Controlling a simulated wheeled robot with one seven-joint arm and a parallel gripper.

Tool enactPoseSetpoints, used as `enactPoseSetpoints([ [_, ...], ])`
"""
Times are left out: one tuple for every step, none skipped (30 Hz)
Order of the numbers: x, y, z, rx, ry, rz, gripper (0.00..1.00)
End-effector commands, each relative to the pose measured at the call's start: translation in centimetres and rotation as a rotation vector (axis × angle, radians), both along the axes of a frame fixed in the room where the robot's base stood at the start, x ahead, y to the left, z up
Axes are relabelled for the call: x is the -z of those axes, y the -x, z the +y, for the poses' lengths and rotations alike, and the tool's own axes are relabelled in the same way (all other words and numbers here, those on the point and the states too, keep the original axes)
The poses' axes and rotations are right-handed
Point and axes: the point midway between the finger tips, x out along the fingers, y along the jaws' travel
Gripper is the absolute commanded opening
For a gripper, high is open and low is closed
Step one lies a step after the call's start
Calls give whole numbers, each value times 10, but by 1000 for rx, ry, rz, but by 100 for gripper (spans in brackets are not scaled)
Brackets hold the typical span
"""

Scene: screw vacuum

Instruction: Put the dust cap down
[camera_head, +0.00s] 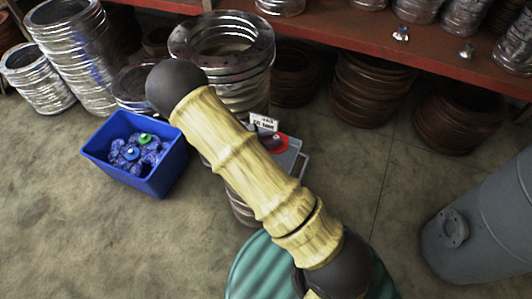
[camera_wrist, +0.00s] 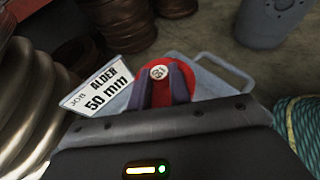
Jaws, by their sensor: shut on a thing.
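The dust cap is a red disc (camera_wrist: 163,66) with a small white numbered label, in the wrist view. My gripper (camera_wrist: 162,76) is shut on it, with one dark finger on each side. The cap is over or in a grey tray (camera_wrist: 211,78); I cannot tell whether it touches the tray floor. A white card (camera_wrist: 98,88) on the tray's left reads "JOB ALDER 50 mm". In the head view the red cap (camera_head: 279,144), the tray (camera_head: 291,156) and the card (camera_head: 264,122) show just right of my arm, which hides part of them.
A blue crate (camera_head: 168,175) with several blue pieces and a green-topped one stands on the floor at left. Metal ring stacks (camera_head: 222,60) stand behind the tray. Floor between is clear.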

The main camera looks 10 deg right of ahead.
Motion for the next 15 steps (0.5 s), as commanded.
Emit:
enactPoseSetpoints([
  [14, 0, 0, 0, 2, 2, 0],
  [18, 0, -1, 0, 2, 2, 0],
  [23, 0, -1, 1, 1, 1, 0],
  [25, 0, 0, 0, 1, 1, 0],
  [26, 0, 0, 0, 1, 0, 0],
  [27, 0, 0, -1, 1, -1, 0],
  [27, 0, 0, -1, 1, -2, 0],
  [27, 0, 0, -1, 1, -2, 0],
  [26, 0, 0, -1, 1, -2, 0],
  [26, 0, 0, -1, 1, -2, 0],
  [26, 0, 0, -1, 1, -2, 0],
  [26, 0, 0, -1, 1, -2, 0],
  [26, 0, 0, -1, 1, -1, 0],
  [26, 0, 0, -1, 1, -1, 0],
  [28, 0, 0, -1, 1, -1, 0],
])
